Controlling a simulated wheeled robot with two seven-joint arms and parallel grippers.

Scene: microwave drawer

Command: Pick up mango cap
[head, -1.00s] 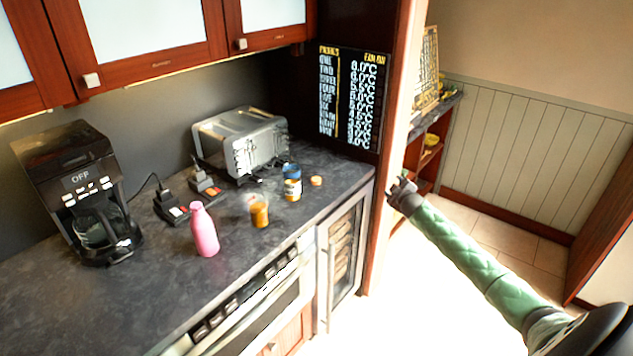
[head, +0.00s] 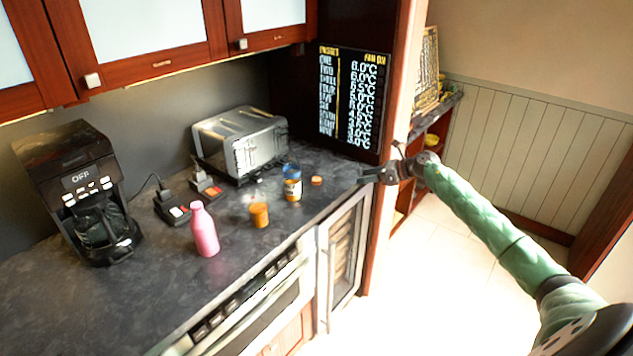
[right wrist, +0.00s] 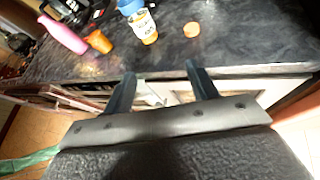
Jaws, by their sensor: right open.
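A small round orange cap (head: 316,181), which I take to be the mango cap, lies on the dark counter near its right end. It also shows in the right wrist view (right wrist: 191,30). A labelled jar (head: 292,190) with a blue top part stands just left of it, apart from it. My right gripper (head: 365,175) is at the counter's right edge, to the right of the cap and apart from it. In the right wrist view its two fingers (right wrist: 160,75) are spread and empty, with the cap beyond them. My left gripper is in neither view.
An orange container (head: 259,215) and a pink bottle (head: 204,230) stand left of the jar. A toaster (head: 242,145) is behind, and a coffee maker (head: 80,190) is at the far left. The counter in front of the cap is clear. A wall panel (head: 350,100) rises behind.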

